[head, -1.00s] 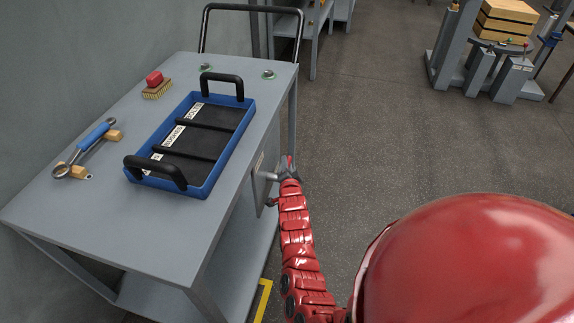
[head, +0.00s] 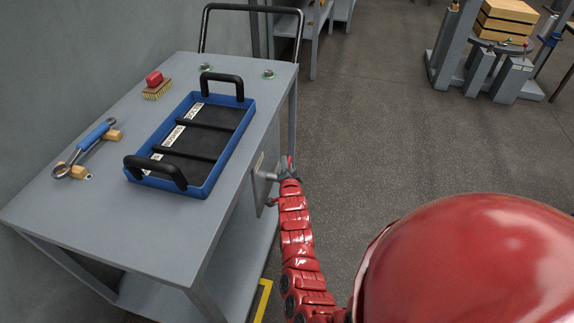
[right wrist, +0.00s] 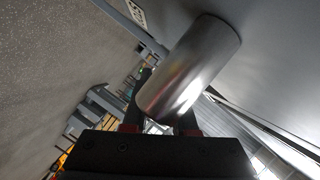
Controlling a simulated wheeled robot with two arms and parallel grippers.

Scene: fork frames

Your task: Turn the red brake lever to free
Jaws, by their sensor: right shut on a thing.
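The red brake lever (head: 291,161) is on the side of the grey cart, and only a small red part shows at my right gripper (head: 288,172). The gripper is shut on the lever, its fingers mostly hidden in the head view. A silver metal cylinder (head: 268,176) sticks out from the cart's side plate beside the gripper. In the right wrist view the cylinder (right wrist: 190,68) is large and close, in front of the dark fingers, and hides much of the grip. The lever's full angle cannot be made out. My left gripper is not in view.
The cart top (head: 150,225) carries a blue tray (head: 205,190) with black handles, a red-backed brush (head: 156,86) and a blue-handled wrench (head: 92,137) on wooden blocks. A black push bar (head: 250,8) rises at its far end.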

